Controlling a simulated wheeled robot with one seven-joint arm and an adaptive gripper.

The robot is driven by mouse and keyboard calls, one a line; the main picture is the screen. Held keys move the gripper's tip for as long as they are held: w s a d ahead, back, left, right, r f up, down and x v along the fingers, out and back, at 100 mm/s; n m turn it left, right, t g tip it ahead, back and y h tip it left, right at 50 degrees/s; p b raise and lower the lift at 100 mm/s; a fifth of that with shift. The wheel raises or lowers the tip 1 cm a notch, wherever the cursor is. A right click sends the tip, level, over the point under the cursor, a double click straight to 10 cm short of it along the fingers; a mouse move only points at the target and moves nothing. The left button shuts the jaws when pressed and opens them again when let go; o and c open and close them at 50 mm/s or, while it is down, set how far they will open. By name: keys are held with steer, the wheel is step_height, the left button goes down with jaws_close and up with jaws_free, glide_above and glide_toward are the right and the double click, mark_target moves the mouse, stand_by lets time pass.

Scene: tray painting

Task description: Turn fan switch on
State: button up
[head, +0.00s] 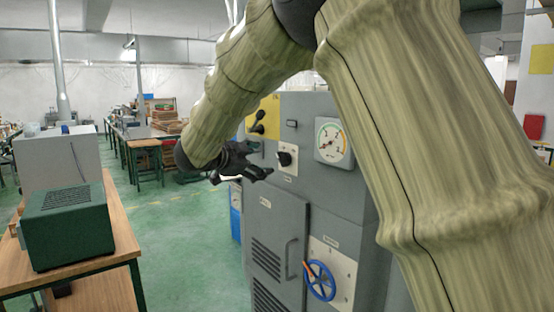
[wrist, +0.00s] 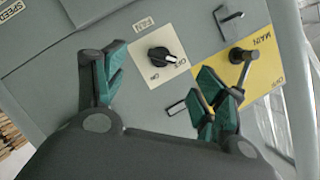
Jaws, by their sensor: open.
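The fan switch is a black rotary knob on a cream plate, seen in the wrist view (wrist: 166,60) with a fan label and off/on marks, upside down there. In the head view a black knob on a pale plate (head: 285,159) sits on the grey cabinet's front, just right of my gripper (head: 243,170). In the wrist view my gripper (wrist: 160,88) is open and empty, its green-padded fingers spread to either side below the knob. They appear apart from it. The knob's exact setting is hard to tell.
A yellow main-switch plate with a black lever (wrist: 239,57) lies close to the right finger. The grey cabinet also has a gauge (head: 333,141), a door handle (head: 289,259) and a blue handwheel (head: 319,281). A green box (head: 68,226) stands on a wooden table at left.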

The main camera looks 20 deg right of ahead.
mark_target(280, 159)
steer(key=x, duration=0.3)
steer(key=p+x, duration=0.1)
steer(key=x, duration=0.3)
steer(key=r+p+x, duration=0.1)
steer(key=x, duration=0.2)
steer(key=shift+w+d, duration=0.1)
steer(key=shift+d, duration=0.25)
steer(key=shift+c, duration=0.3)
steer(key=c, duration=1)
